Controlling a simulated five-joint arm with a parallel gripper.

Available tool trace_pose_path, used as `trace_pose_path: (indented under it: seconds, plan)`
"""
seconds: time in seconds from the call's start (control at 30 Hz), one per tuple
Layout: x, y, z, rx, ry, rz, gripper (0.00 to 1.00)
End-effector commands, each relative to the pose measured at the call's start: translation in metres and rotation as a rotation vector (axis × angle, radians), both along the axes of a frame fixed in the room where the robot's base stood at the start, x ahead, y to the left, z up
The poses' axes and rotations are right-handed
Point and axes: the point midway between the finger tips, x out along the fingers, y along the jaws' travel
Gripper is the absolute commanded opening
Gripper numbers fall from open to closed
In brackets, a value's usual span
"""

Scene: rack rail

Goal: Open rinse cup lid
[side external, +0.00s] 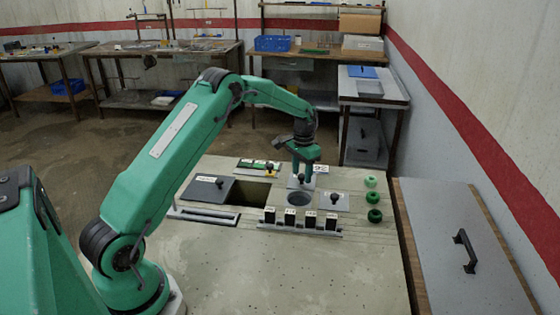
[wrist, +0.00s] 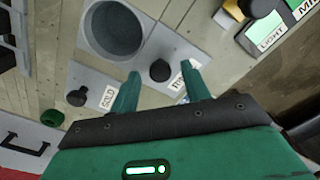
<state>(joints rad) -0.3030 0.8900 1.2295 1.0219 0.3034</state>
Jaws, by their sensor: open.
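A grey square lid (side external: 293,184) with a black knob sits flat on the bench at the far side of a round open cup (side external: 298,199). In the wrist view, its black knob (wrist: 160,70) shows beside the cup (wrist: 115,32), with a white label partly hidden by a finger, so I cannot read it fully. My gripper (side external: 302,176) is open and points down over this lid. In the wrist view, its green fingertips (wrist: 160,74) appear on either side of the knob, with gaps. I cannot tell whether they are down at knob height.
A second knobbed lid (side external: 336,202), labelled SOLD in part (wrist: 82,97), lies right of the cup. Upright black labelled blocks (side external: 290,216) line the near side. Green rings (side external: 373,198) stand at right. A dark lid (side external: 208,190) adjoins a rectangular opening (side external: 252,194). The front bench is clear.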

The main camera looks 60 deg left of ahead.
Motion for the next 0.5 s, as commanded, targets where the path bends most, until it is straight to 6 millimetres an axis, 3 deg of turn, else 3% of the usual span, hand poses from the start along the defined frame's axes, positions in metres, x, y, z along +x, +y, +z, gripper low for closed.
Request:
trace_pose_path:
  seconds: [0.5]
  plan:
    - [0.001,0.0,0.059,0.001,-0.003,-0.001,0.47]
